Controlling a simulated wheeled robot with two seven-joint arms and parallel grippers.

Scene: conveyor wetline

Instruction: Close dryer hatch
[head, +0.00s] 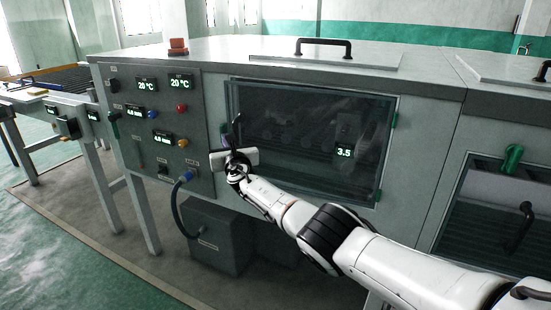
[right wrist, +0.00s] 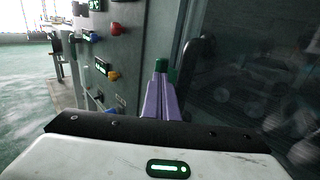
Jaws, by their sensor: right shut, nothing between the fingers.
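The dryer hatch (head: 310,105) is a dark glass panel in the front of the grey dryer, with green hinge pieces on its right edge. It looks near its frame; I cannot tell whether it is fully shut. Its black upright handle (head: 237,128) is at the left edge, and it also shows in the right wrist view (right wrist: 195,65). My right gripper (head: 227,138) is just left of the handle, by the hatch's left edge. Its purple fingers (right wrist: 163,98) are together and empty. A green piece (right wrist: 161,65) shows just beyond them. Contact is unclear. My left gripper is out of view.
The control panel (head: 150,135) with knobs and displays is left of the hatch. A blue-ended cable (head: 182,180) hangs below it. A grey box (head: 215,240) stands on the floor underneath. A lid with a black handle (head: 323,45) is on top. Another opening (head: 490,215) is at right.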

